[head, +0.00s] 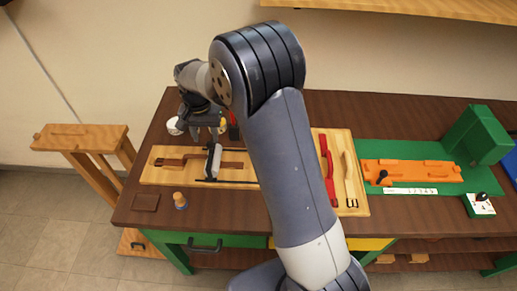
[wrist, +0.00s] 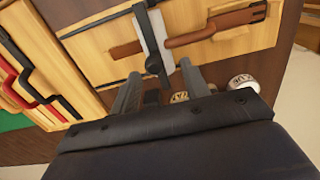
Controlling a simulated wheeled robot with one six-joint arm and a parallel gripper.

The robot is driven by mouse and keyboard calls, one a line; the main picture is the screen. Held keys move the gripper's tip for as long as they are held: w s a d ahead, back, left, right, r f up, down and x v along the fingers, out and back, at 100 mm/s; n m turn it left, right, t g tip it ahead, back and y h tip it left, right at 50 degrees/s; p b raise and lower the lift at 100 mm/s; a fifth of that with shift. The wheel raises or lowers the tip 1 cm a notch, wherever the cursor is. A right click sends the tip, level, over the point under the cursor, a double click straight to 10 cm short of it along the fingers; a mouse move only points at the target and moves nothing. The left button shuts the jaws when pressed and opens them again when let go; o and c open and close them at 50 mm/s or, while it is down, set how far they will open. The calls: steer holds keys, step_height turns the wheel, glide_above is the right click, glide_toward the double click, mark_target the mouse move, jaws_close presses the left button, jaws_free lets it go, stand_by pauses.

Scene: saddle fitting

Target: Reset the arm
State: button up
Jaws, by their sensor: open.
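My gripper (head: 208,132) hangs above the left part of the workbench, pointing down; its two fingers stand apart in the wrist view (wrist: 160,88), with nothing clamped between them. Below it lies a light wooden board (head: 160,178) with a brown strap (head: 233,165) on it. A grey and black tool (head: 212,160) lies across the strap, just in front of the gripper in the head view. In the wrist view this tool (wrist: 153,38) lies beyond the fingertips, its dark end close to the gap between them. My arm hides the middle of the bench.
A second board holds a red strap (head: 328,172) and a tan strap (head: 350,180). Right of it, an orange block (head: 415,170) lies on a green mat (head: 375,150) beside a green stand (head: 475,135). Round tins (wrist: 240,82) sit near the gripper. A wooden trestle (head: 82,138) stands left.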

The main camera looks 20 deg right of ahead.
mark_target(212, 142)
steer(key=shift+r, duration=0.65)
steer(key=shift+f, duration=0.15)
step_height(212, 142, down, 6)
steer(key=b, duration=0.4)
steer(key=shift+d+f, duration=0.1)
steer(key=shift+d, duration=0.1)
steer(key=shift+s+d+r, duration=0.2)
steer(key=shift+d, duration=0.35)
